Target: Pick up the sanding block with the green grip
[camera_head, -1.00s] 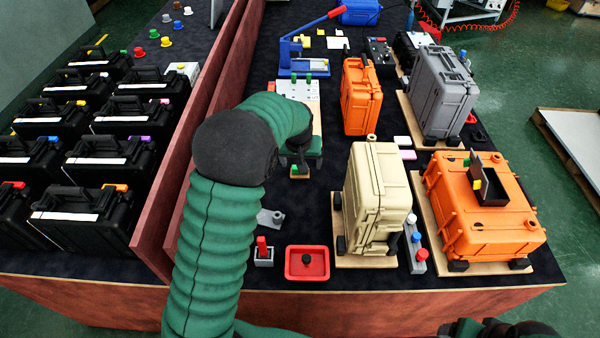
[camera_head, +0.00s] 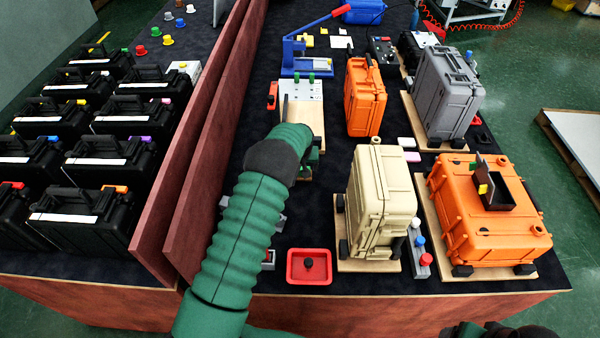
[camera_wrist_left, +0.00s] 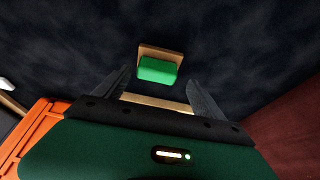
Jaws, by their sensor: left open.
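The sanding block (camera_wrist_left: 160,66), with a green grip on a tan base, lies on the dark surface in the left wrist view. It sits ahead of my left gripper (camera_wrist_left: 157,92), roughly centred between the two fingers and apart from them. The fingers are open with nothing held. In the head view my left gripper (camera_head: 309,160) is low over the table at the near end of the wooden board, mostly hidden by my forearm, and the block cannot be made out clearly there. My right gripper is not seen; only dark and green parts of mine show at the bottom right edge.
A beige case (camera_head: 382,205) and an upright orange case (camera_head: 365,98) stand right of my left arm. A red divider wall (camera_head: 200,190) runs close on its left. A red tray (camera_head: 309,267) lies near the front edge. A blue press (camera_head: 305,62) stands behind.

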